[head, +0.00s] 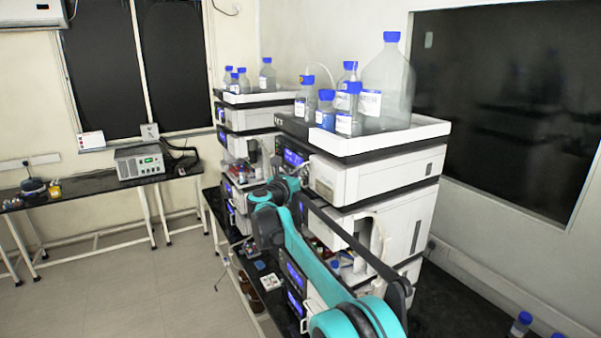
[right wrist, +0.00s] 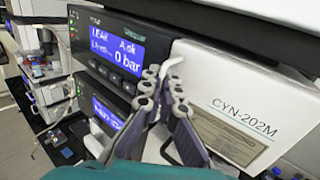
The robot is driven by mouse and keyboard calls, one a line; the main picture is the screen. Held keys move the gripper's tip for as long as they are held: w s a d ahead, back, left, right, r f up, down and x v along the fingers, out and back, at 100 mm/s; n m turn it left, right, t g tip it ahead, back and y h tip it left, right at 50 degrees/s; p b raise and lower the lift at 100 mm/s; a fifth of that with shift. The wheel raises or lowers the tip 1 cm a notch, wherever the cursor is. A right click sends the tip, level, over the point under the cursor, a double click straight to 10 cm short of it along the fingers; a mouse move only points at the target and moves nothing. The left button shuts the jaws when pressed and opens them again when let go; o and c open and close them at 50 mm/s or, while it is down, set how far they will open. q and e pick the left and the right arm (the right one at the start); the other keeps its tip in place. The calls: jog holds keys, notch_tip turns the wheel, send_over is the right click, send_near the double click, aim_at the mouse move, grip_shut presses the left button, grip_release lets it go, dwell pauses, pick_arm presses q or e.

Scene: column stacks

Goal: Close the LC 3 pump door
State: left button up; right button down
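In the right wrist view a pump module has a dark front with a lit blue display (right wrist: 117,47) reading LEAK and 0 bar. Right of the display is a white door panel (right wrist: 222,100) marked CYN-202M. I cannot tell whether it is flush or slightly ajar. My right gripper (right wrist: 163,80) is in front of the module, by the panel's left edge. Its fingers are together with nothing seen between them. A pale curved piece shows just beyond the fingertips; contact is unclear. In the head view my right arm hides much of the stack's front. My left gripper is not in view.
Several blue-capped bottles stand in a white tray (head: 415,134) on the near stack. A second stack (head: 243,118) stands behind it. A side bench (head: 95,185) holds a small instrument (head: 140,163). The floor (head: 120,285) at the left is clear.

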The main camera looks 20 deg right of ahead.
jog(key=shift+r, duration=0.1)
jog(key=c, duration=2)
grip_release()
jog(key=v, duration=1.2)
